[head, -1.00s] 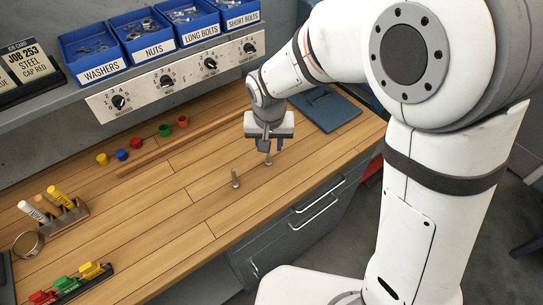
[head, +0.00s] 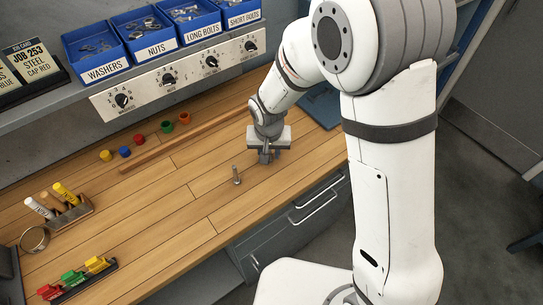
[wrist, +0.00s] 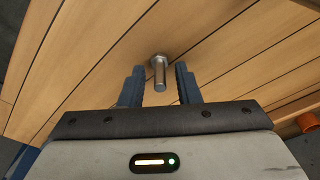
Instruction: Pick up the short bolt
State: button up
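A short metal bolt (wrist: 160,76) stands on its head on the wooden bench top, shank up, in the wrist view. My gripper (wrist: 159,80) is open, with one blue-grey finger on each side of the bolt and a gap to both. In the head view my gripper (head: 268,156) is low over the bench and hides this bolt. A second, taller-looking bolt (head: 236,176) stands upright on the bench to the left of my gripper.
Colored caps (head: 125,152) and a wooden strip (head: 150,158) lie behind, toward the shelf. Labeled blue bins (head: 152,33) stand on the shelf. A marker holder (head: 72,216) and colored clips (head: 97,265) are at the left. The bench around the second bolt is clear.

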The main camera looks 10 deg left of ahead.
grip_shut()
jog(key=shift+r, duration=0.1)
notch_tip(320, 180, up, 10)
jog(key=shift+f+b, duration=0.1)
jog(key=shift+b, duration=0.65)
